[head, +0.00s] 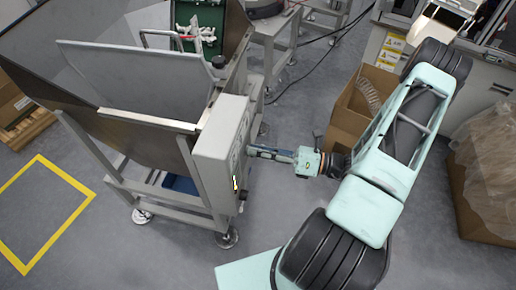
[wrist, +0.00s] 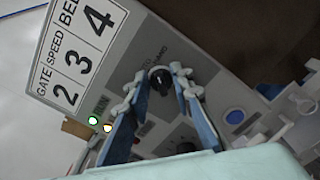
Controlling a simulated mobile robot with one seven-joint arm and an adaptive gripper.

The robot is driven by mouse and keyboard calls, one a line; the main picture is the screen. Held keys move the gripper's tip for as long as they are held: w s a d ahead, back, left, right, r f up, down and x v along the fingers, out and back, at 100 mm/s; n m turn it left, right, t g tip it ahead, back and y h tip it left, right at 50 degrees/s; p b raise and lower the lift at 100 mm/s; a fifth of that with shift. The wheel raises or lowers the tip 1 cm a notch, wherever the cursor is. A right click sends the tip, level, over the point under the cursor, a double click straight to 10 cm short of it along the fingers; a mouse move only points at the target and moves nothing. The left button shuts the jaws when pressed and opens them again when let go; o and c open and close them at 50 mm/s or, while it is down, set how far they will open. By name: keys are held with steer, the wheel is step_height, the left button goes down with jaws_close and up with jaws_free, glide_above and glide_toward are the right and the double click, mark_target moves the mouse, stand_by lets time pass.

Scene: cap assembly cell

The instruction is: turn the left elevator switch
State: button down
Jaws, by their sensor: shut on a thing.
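A black rotary switch (wrist: 160,79) stands on the grey control panel in the wrist view. A label beside it is too small to read fully, so I cannot tell its name for certain. My gripper (wrist: 156,82) has its two blue fingers on either side of this switch and is shut on it. In the head view my gripper (head: 252,152) reaches left to the face of the control box (head: 219,142). The switch itself is hidden there.
A number plate (wrist: 78,50) with 2, 3 and 4 lies at the wrist view's upper left. Another black knob (wrist: 185,147), lit lamps (wrist: 93,120) and a blue button (wrist: 235,117) are nearby. A steel hopper (head: 130,80) stands behind the box; a cardboard box (head: 348,118) sits right.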

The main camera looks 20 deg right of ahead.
steer(key=shift+m, duration=0.6)
steer(key=c, duration=1.7)
jaws_free()
steer(key=shift+d, duration=0.1)
steer(key=v, duration=1.2)
